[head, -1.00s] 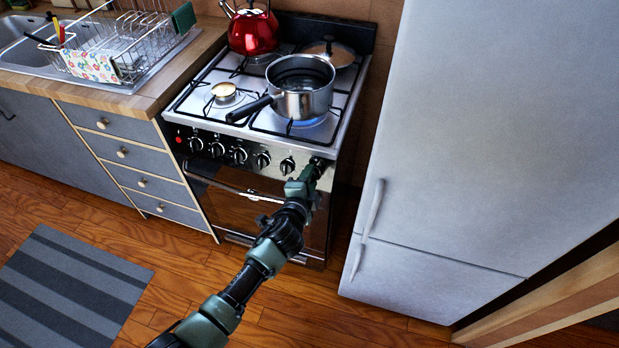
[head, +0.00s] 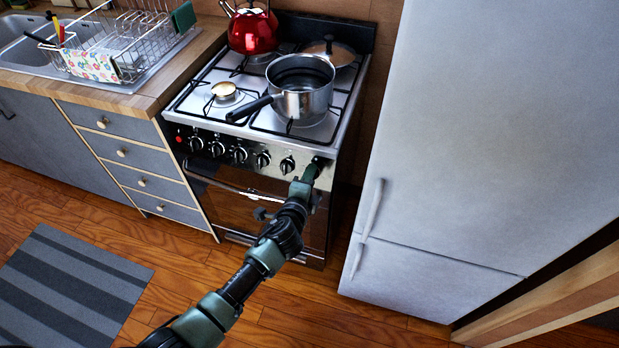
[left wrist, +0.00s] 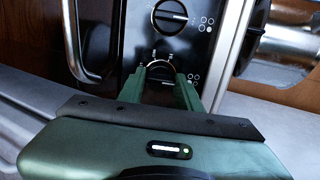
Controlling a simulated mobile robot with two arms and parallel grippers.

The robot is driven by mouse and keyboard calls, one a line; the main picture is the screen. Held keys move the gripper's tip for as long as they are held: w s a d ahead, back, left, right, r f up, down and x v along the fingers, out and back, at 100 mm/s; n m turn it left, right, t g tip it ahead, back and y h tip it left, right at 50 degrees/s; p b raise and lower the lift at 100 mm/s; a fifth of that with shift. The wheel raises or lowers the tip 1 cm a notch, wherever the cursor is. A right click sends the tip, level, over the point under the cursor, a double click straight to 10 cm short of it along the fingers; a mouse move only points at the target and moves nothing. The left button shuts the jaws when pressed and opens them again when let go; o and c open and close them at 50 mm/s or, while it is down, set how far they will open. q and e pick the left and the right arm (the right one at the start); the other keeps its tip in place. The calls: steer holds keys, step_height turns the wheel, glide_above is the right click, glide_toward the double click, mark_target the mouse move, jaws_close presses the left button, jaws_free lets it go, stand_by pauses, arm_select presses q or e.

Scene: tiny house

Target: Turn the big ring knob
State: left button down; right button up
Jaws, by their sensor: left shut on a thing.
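The stove (head: 240,165) stands in the middle of the head view, with a row of several knobs along its black front panel. My left gripper (head: 316,166) is at the right end of this row, shut on the rightmost knob, which it mostly hides. In the left wrist view the green fingers (left wrist: 160,84) are on both sides of this knob, and only its upper rim (left wrist: 157,63) shows. A neighbouring knob (left wrist: 170,18) is clear of the fingers. A steel pot (head: 300,88) sits on the front right burner, with no flame visible under it. My right gripper is not in view.
A red kettle (head: 253,30) and a lid (head: 328,50) are at the back of the stove. The oven handle (head: 230,187) runs below the knobs. The fridge (head: 450,150) stands close on the right. The wooden floor in front is open, with a striped rug (head: 70,285) at left.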

arm_select(q)
steer(key=c, duration=1)
jaws_free()
steer(key=shift+o, duration=0.2)
steer(key=v, duration=0.7)
steer(key=shift+s+p, duration=0.35)
steer(key=shift+s, duration=0.05)
steer(key=shift+a, duration=0.1)
steer(key=s+a+f+n+g+y, duration=0.1)
steer(key=s+a+f+n+g, duration=0.25)
steer(key=f, duration=0.65)
steer(key=s+a+f+n+g+y, duration=0.1)
steer(key=s+a+f+n, duration=0.2)
steer(key=s+a+f, duration=0.35)
steer(key=s+a+f+n+g+y, duration=0.1)
steer(key=s+a+f+n+g, duration=0.15)
steer(key=s+f, duration=0.65)
steer(key=s+a+f+n+g, duration=0.3)
steer(key=s+f, duration=0.5)
steer(key=s, duration=0.5)
steer(key=s+a+f+n+g, duration=0.3)
steer(key=s+a+f+n, duration=0.3)
steer(key=s, duration=0.8)
step_height(320, 180, down, 2)
steer(key=shift+f+n+y, duration=0.1)
steer(key=shift+n+y, duration=0.3)
steer(key=shift+n, duration=0.1)
